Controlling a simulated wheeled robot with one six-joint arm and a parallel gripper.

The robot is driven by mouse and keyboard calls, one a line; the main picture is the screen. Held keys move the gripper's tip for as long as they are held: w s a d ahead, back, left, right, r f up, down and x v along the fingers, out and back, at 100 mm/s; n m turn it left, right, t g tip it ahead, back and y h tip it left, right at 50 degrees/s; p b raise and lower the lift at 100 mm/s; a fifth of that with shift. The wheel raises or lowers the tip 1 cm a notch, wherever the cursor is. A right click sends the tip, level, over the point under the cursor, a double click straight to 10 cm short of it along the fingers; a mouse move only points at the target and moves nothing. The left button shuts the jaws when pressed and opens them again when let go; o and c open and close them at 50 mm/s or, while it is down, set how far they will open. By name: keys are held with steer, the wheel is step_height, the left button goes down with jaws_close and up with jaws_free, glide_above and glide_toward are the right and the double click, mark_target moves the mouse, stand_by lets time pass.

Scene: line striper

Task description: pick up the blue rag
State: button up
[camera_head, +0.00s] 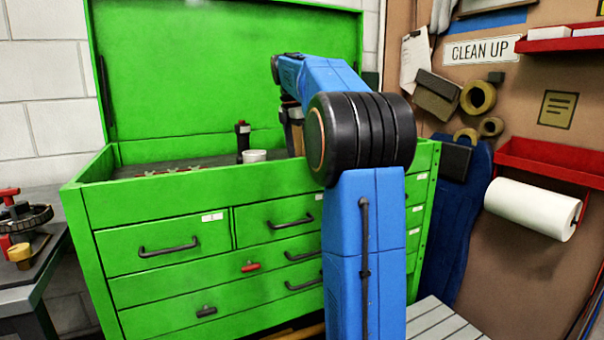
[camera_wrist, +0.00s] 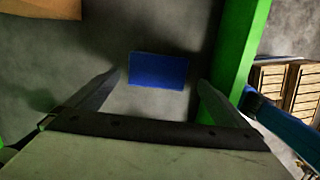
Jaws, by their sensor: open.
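The blue rag (camera_wrist: 158,70) shows in the wrist view as a flat, dark blue rectangle on a grey surface. It lies ahead of my gripper (camera_wrist: 160,79), framed between the two fingertips. The fingers are spread wide with nothing held between them. I cannot tell how far the fingertips are above the rag. In the head view my blue arm reaches over the open green tool chest (camera_head: 160,205). The rag does not show there, and my gripper cannot be made out clearly behind the arm.
A green wall (camera_wrist: 238,60) runs close beside the right finger in the wrist view. Wooden crates (camera_wrist: 303,85) stand farther right. In the head view, a dark bottle (camera_head: 242,140) and a white cup (camera_head: 254,155) stand on the chest. A paper roll (camera_head: 530,208) hangs at right.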

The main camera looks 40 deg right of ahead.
steer(key=shift+d+f, duration=0.15)
steer(key=shift+f, duration=0.8)
steer(key=shift+d+f, duration=0.15)
steer(key=shift+f, duration=0.8)
steer(key=shift+c, duration=0.3)
steer(key=c, duration=1)
steer(key=shift+o, duration=0.2)
step_height(320, 180, up, 10)
